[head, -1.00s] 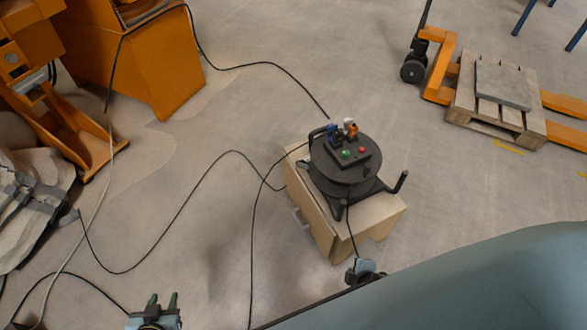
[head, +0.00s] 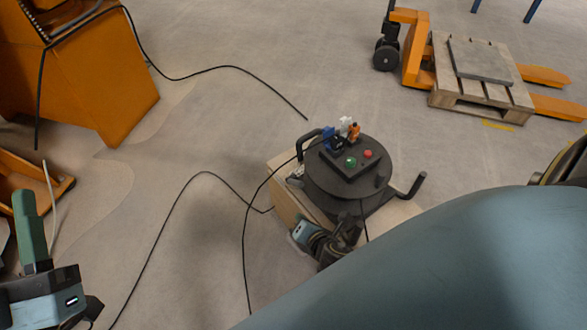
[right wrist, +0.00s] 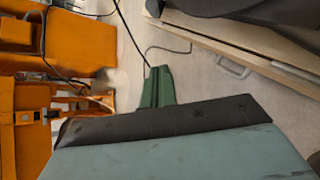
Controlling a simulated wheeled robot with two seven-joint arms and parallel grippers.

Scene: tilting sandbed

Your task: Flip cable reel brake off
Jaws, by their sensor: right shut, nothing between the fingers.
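The black cable reel (head: 345,180) stands on a wooden box in the head view. Its top panel carries a green button (head: 351,162), a red button (head: 368,154) and blue, white and orange fittings. A small grey part (head: 296,172) shows at its left side; I cannot tell whether it is the brake. My right gripper (head: 322,240) is low beside the reel's near side, its fingertips hidden there. In the right wrist view its green fingers (right wrist: 157,87) are together and empty, left of the dark reel edge (right wrist: 240,8). My left gripper (head: 32,228) is at lower left, away from the reel; its opening is unclear.
The wooden box (head: 285,203) has a side handle, seen in the right wrist view (right wrist: 234,67). Black cables (head: 180,205) run over the floor. An orange machine (head: 95,85) stands left. A pallet (head: 480,92) on an orange pallet truck (head: 416,55) stands at upper right.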

